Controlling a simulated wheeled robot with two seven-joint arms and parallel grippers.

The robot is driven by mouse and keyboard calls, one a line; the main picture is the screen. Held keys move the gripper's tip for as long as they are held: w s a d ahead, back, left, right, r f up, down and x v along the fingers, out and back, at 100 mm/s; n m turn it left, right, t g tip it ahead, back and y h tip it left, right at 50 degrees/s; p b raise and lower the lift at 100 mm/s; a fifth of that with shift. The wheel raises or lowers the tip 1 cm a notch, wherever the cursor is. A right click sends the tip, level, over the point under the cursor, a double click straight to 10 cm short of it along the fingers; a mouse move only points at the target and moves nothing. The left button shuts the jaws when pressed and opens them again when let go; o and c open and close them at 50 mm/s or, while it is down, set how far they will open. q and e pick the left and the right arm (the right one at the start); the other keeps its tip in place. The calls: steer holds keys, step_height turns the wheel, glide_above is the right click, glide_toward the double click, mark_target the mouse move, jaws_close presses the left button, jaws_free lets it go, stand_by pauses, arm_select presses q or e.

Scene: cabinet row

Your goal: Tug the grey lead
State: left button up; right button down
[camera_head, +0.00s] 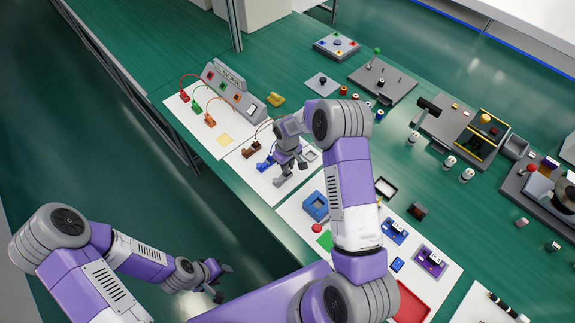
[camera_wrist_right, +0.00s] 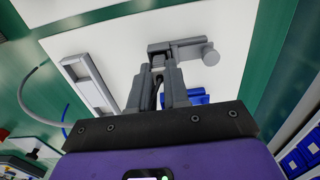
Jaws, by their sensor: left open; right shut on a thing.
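My right gripper (camera_head: 288,168) is over the white panel with the small coloured plugs. In the right wrist view its fingers (camera_wrist_right: 158,78) are shut on a grey piece (camera_wrist_right: 182,49) with a round knob at one end, which looks like the grey lead's plug. A thin grey cord (camera_wrist_right: 29,88) curves at the left of that view; its join to the piece is hidden. A blue plug (camera_head: 265,164) and a brown plug (camera_head: 251,149) lie beside the gripper. My left gripper (camera_head: 217,284) is open and empty, off the bench at the lower left.
A grey slotted block (camera_wrist_right: 91,84) stands on the panel beside the right gripper; it also shows in the head view (camera_head: 311,154). A grey socket box (camera_head: 234,88) with red, green and orange leads is behind.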

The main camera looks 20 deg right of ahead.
steer(key=shift+f, duration=0.2)
stand_by(0.5)
steer(key=c, duration=1)
jaws_free()
steer(key=shift+r, duration=3.75)
steer(key=shift+r, duration=0.1)
